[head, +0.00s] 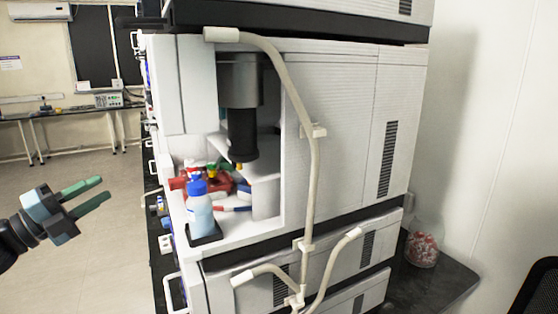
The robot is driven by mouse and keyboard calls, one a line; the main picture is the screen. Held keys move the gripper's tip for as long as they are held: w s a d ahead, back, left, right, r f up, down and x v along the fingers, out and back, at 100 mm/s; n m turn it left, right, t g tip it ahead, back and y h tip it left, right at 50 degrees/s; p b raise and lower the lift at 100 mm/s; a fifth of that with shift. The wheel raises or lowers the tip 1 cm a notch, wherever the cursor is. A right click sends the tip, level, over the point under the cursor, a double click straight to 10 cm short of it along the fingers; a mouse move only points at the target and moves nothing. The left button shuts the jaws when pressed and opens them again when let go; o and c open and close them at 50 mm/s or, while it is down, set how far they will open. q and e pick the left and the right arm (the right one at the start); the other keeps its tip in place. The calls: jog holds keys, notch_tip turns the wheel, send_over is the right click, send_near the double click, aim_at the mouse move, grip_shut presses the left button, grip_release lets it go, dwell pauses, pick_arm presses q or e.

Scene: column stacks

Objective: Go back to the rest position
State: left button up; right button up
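My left gripper (95,199) comes in from the left edge. Its two green fingers are parted and nothing shows between them. It hangs over the floor, left of the white instrument stack (340,130) and apart from it. My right gripper is not in view. In the stack's open bay stands a blue-capped bottle (200,212) on a dark square pad, with red, blue and green items (215,177) behind it, partly hidden by one another. A dark cylindrical part (241,110) hangs above them.
Pale tubing (312,175) runs down the stack's face. A jar of red and white pieces (421,248) stands on the dark bench (440,285) at the right. A black chair (540,290) shows at the right corner. Far tables (75,113) stand at the back left; open floor (95,250) lies before them.

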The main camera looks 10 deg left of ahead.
pick_arm(q)
jog(key=s+d+f+n+g+y, duration=0.1)
jog(key=s+d+f+n+y, duration=0.3)
jog(key=f, duration=0.8)
jog(key=s+d+f+n+g+y+p, duration=0.15)
jog(key=s+f+n, duration=0.25)
jog(key=f+n, duration=0.55)
jog(key=s+d+f+n+g+y+b, duration=0.1)
jog(key=s+d+f+n+y, duration=0.15)
jog(key=f, duration=1.15)
jog(key=s+d+f+n+g, duration=0.3)
jog(key=s+d+f, duration=0.4)
jog(key=s+d, duration=0.3)
jog(key=s+d+f+n+g+p, duration=0.1)
jog(key=s+d+f+n+g, duration=0.2)
jog(key=s+d, duration=0.7)
notch_tip(320, 180, down, 5)
jog(key=shift+s+d+r+n, duration=0.2)
jog(key=shift+s+d+n, duration=0.05)
jog(key=shift+s+n, duration=0.8)
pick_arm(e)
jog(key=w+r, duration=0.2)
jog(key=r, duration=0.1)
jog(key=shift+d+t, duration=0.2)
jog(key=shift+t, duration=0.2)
pick_arm(q)
jog(key=shift+w, duration=0.15)
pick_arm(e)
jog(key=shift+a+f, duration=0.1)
